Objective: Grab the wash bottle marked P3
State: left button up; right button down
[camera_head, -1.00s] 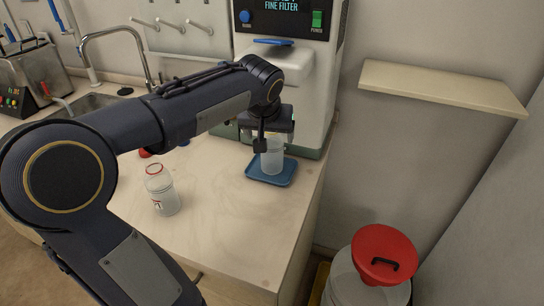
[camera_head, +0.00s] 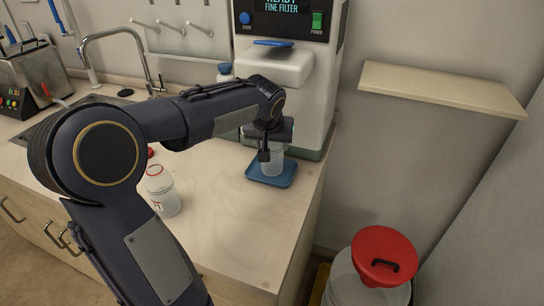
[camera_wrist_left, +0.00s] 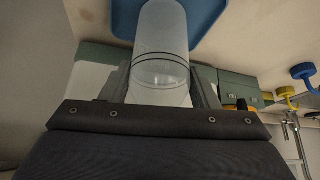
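In the head view my left gripper (camera_head: 270,146) is at a clear vessel (camera_head: 273,161) on a blue tray (camera_head: 262,178) under the filter machine. In the left wrist view its fingers (camera_wrist_left: 160,82) lie on both sides of the clear vessel (camera_wrist_left: 160,45); whether they press on it I cannot tell. A translucent bottle with a red rim (camera_head: 162,192) stands on the bench to the left; its red mark is too small to read. A blue-capped bottle (camera_head: 225,72) is partly hidden behind my left arm. No P3 mark is readable. My right gripper is not in view.
The filter machine (camera_head: 290,68) stands behind the tray. A sink and tap (camera_head: 125,32) are at the back left. Blue (camera_wrist_left: 303,71) and yellow (camera_wrist_left: 286,92) caps show in the wrist view. A red-lidded bin (camera_head: 384,256) stands at the lower right. The bench front is clear.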

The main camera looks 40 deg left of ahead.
pick_arm(q)
jog(key=c, duration=0.7)
jog(key=shift+c, duration=0.7)
jog(key=shift+r, duration=0.15)
